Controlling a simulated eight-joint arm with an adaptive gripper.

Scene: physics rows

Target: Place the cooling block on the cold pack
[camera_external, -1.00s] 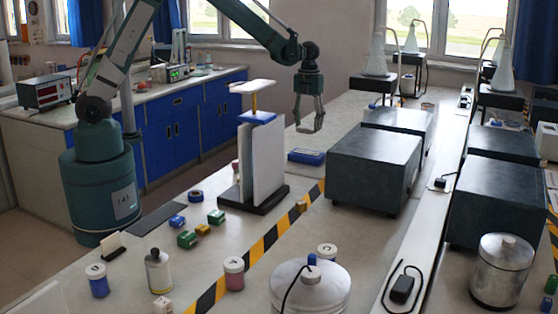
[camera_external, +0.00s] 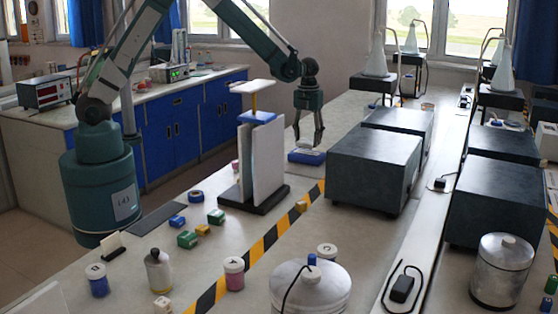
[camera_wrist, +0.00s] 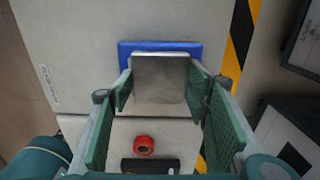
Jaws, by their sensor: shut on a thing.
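The cooling block, a flat grey metal square (camera_wrist: 160,78), sits between the two fingers of my gripper (camera_wrist: 160,92) in the wrist view. My gripper is shut on it. The cold pack is a blue slab (camera_wrist: 126,50), lying on the bench; its far edge and sides show beyond the block, which covers its middle and reaches past its near edge. In the external view my gripper (camera_external: 306,143) points down directly over the cold pack (camera_external: 305,159). The block shows as a pale strip at the fingertips, at or just above the pack. I cannot tell whether they touch.
A stand with white upright panels (camera_external: 268,160) is just left of the pack. A large dark box (camera_external: 374,165) stands to the right. Yellow-black tape (camera_external: 262,245) crosses the bench. In the wrist view a red ring (camera_wrist: 144,145) lies nearer on a pale surface.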

